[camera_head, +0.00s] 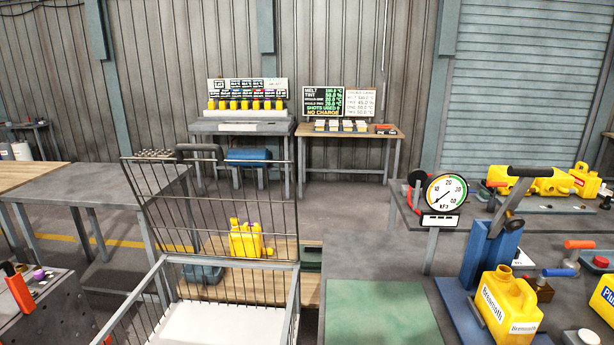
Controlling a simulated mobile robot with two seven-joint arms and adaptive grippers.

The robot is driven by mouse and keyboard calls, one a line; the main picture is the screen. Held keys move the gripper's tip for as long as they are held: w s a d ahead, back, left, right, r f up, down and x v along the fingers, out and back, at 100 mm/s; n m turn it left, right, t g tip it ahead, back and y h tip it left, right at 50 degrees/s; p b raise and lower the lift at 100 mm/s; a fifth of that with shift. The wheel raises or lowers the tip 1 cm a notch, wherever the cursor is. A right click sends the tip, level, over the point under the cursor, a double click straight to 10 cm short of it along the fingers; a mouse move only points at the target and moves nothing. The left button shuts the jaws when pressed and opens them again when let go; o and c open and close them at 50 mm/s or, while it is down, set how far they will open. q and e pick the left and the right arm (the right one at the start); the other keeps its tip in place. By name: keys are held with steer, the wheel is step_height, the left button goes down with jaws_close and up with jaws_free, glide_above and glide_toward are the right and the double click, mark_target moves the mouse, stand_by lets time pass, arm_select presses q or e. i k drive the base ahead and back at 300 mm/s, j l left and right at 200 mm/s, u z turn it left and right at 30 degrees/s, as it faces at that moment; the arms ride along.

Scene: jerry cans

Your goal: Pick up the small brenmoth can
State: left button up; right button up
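A yellow can labelled "Brenmoth" (505,305) stands upright at the lower right, in front of a blue upright fixture (489,254) with a black-handled lever. I cannot tell whether it is the small one. A second yellow can (603,298), its label starting "Plu", is cut off by the right edge. A row of very small yellow cans (240,104) stands on a back bench; their labels are unreadable. Yellow can shapes (246,240) show behind the wire mesh in the middle. Neither of my grippers is in view.
A wire cart (228,260) with a white base stands in front. A round gauge (446,196) stands near the right bench, which has a clear green mat (381,312). A grey table (88,188) is at left; a sign bench (351,132) is at the back.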

mark_target(507, 304)
steer(key=z, duration=1.3)
